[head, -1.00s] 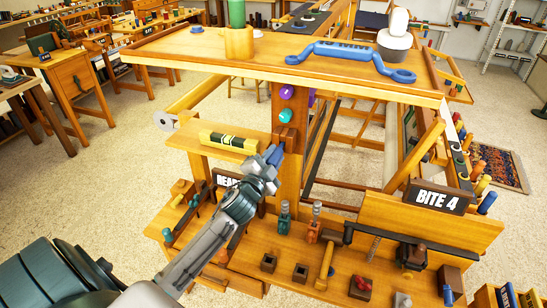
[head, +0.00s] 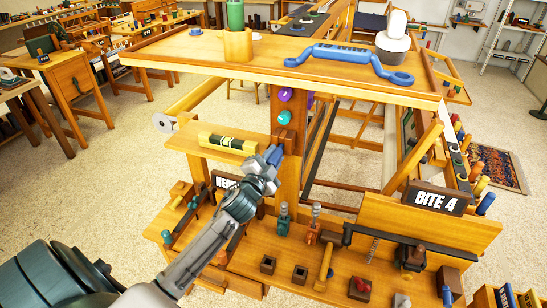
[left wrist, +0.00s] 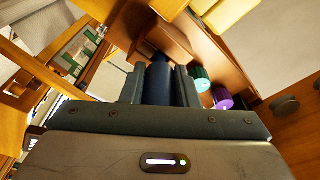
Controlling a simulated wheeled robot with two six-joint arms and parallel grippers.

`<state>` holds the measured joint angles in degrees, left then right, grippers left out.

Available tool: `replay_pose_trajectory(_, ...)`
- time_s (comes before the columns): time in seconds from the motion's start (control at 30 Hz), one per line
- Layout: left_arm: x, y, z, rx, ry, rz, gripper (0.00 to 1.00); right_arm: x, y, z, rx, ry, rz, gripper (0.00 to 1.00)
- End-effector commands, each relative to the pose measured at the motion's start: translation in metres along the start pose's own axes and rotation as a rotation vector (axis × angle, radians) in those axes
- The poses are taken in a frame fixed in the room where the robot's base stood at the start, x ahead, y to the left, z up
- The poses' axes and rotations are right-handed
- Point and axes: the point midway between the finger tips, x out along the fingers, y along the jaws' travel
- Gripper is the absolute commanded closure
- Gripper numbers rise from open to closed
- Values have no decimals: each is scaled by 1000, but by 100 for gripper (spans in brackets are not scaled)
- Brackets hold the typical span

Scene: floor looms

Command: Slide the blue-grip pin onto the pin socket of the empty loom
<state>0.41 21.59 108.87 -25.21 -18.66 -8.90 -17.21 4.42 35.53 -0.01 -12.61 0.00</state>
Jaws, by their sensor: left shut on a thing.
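My left gripper (head: 272,157) is shut on the blue-grip pin (head: 276,153), close against the front of the loom's wooden post (head: 288,178). In the left wrist view, the dark blue grip (left wrist: 158,82) sits between the two fingers and points at a brown wooden block (left wrist: 172,36) on the post. The pin's far end is hidden, so I cannot tell how deep it sits in the socket. A teal knob (head: 285,117) and a purple knob (head: 286,95) are on the post above. My right gripper is not in view.
A yellow-and-black level (head: 228,143) lies on the shelf left of the post. A blue double-ended handle (head: 345,54) and a green spool (head: 236,15) are on the top board. Clamps (head: 284,218) and small blocks stand on the lower bench. A "BITE 4" sign (head: 436,199) is at right.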

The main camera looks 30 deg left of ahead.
Motion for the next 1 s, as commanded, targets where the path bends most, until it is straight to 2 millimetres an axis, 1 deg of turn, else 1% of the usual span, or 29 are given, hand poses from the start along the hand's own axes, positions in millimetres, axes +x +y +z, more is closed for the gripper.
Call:
replay_pose_trajectory(0.37, 1, 0, 0, 0, 0, 0, 100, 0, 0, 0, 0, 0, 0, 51)
replay_pose_trajectory(1.0, 19, 0, 2, -1, 1, 0, 100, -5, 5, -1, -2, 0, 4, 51)
